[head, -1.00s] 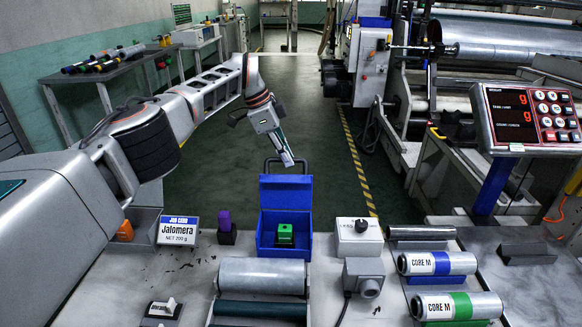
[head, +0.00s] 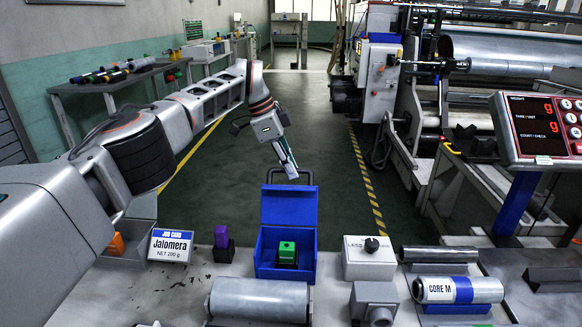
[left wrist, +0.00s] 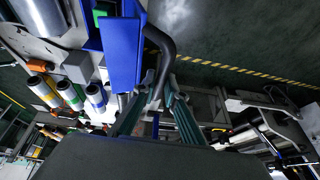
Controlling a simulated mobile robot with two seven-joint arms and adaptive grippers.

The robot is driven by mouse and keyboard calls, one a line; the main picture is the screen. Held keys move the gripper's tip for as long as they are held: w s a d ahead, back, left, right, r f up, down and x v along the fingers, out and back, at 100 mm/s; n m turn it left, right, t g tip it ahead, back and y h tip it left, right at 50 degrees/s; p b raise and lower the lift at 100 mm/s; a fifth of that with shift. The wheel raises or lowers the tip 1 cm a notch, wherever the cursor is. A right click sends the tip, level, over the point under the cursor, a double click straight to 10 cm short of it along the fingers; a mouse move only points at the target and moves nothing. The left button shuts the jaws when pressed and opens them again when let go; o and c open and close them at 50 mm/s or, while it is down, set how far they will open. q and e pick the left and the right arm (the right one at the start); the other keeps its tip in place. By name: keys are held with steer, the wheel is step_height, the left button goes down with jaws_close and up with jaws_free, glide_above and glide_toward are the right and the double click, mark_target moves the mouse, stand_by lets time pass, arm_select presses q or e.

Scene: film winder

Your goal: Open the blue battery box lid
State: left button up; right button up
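The blue battery box (head: 286,262) stands on the bench with its lid (head: 289,206) raised upright at the back. A green-topped battery (head: 287,250) shows inside. A dark loop handle (head: 290,173) rises from the lid's top edge. My left gripper (head: 290,168) is at this handle, pointing down. In the left wrist view the lid (left wrist: 122,50) and the handle (left wrist: 163,50) lie ahead of my left gripper (left wrist: 155,98), whose teal fingers are spread apart. The handle reaches toward the space between them; I cannot tell whether they touch. My right gripper is not in view.
A job card (head: 171,246) and a purple block (head: 221,236) stand left of the box. A white switch box (head: 368,258) stands to its right. A grey roll (head: 259,300) lies in front. The floor behind is clear.

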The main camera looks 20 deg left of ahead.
arm_select(q)
steer(key=shift+o, duration=1.4)
steer(key=shift+f, duration=0.55)
steer(key=shift+a+r, duration=0.1)
steer(key=shift+r, duration=0.45)
steer(key=v, duration=0.6)
steer(key=shift+s+a+r, duration=0.1)
steer(key=shift+a+r, duration=0.15)
